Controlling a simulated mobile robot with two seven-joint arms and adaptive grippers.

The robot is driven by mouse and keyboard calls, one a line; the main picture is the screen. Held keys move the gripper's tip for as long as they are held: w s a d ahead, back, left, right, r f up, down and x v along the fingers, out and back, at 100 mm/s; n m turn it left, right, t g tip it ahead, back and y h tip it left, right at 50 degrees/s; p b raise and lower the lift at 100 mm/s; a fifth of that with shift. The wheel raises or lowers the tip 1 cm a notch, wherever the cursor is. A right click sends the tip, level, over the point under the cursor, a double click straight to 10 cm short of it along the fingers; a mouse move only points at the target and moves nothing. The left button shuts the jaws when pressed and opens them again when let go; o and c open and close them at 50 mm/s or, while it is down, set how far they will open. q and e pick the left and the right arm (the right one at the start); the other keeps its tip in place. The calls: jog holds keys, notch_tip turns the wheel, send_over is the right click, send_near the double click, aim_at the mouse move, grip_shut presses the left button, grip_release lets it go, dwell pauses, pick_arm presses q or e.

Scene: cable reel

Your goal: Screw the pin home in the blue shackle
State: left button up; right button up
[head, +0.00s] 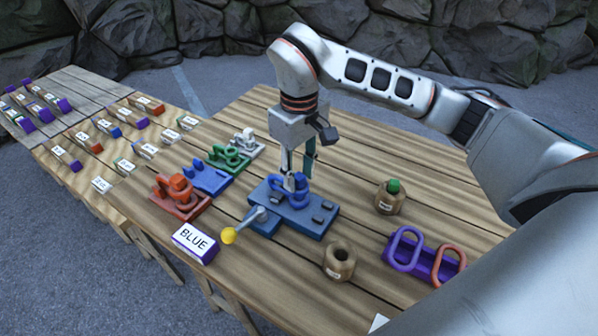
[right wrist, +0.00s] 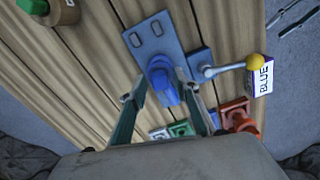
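The blue shackle (head: 277,192) sits on a blue fixture block (head: 318,222) on the wooden table. A blue pin head (head: 299,178) stands at the shackle, partly hidden by a finger. How deep the pin sits cannot be seen. My right gripper (head: 298,174) points down over the shackle, one finger on each side of the pin. In the right wrist view the fingers (right wrist: 158,92) are spread, with the blue shackle and pin (right wrist: 163,88) between them and a gap on the left. My left gripper is not in view.
A lever with a yellow knob (head: 228,235) sticks out beside the fixture, near the BLUE label block (head: 195,243). Red (head: 177,205), blue, green and white fixtures stand to the left. Two wooden pots (head: 339,262) and a purple rack (head: 410,265) with shackles are at right.

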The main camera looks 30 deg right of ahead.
jog(key=shift+r+p, duration=1.5)
jog(key=shift+r, duration=0.8)
jog(key=n, duration=0.4)
jog(key=shift+n, duration=0.4)
jog(key=n, duration=1.2)
jog(key=shift+n, duration=0.6)
